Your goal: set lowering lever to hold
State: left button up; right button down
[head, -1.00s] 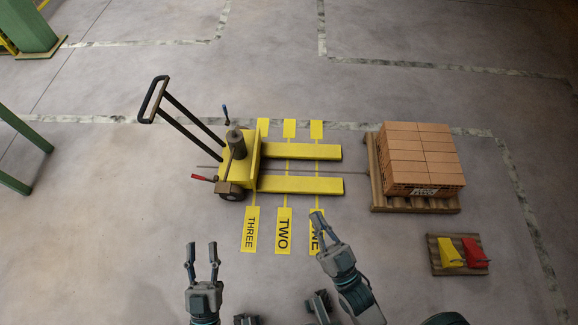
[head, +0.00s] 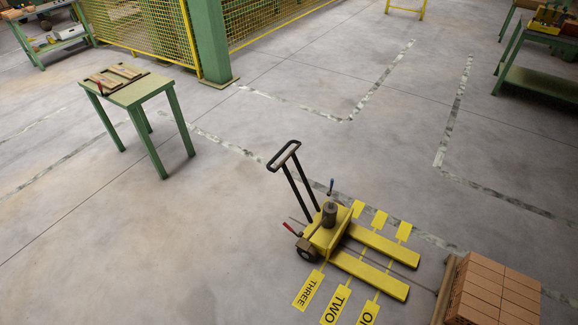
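A yellow pallet truck (head: 325,236) stands on the floor at the lower centre right in the head view, its forks (head: 375,259) pointing right. A black tow handle (head: 284,156) rises from it. A small lever with a blue grip (head: 331,185) stands upright beside the grey cylinder (head: 329,213). A lever with a red grip (head: 291,229) sticks out low on the truck's left side. Which of them is the lowering lever, I cannot tell. Neither of my grippers is in the view now.
Yellow floor labels THREE (head: 308,290), TWO (head: 336,305) and a partly cut-off third lie before the truck. A brick stack (head: 494,292) stands at the lower right. A green table (head: 135,91) stands at the upper left, before yellow fencing (head: 150,28). Open floor lies left of the truck.

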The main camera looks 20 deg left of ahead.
aim_at(291, 230)
jog(key=i+j+z, duration=0.15)
jog(key=j+z, duration=0.15)
jog(key=j, duration=0.9)
jog(key=j+z, duration=0.3)
jog(key=j, duration=0.95)
jog(key=i, duration=0.05)
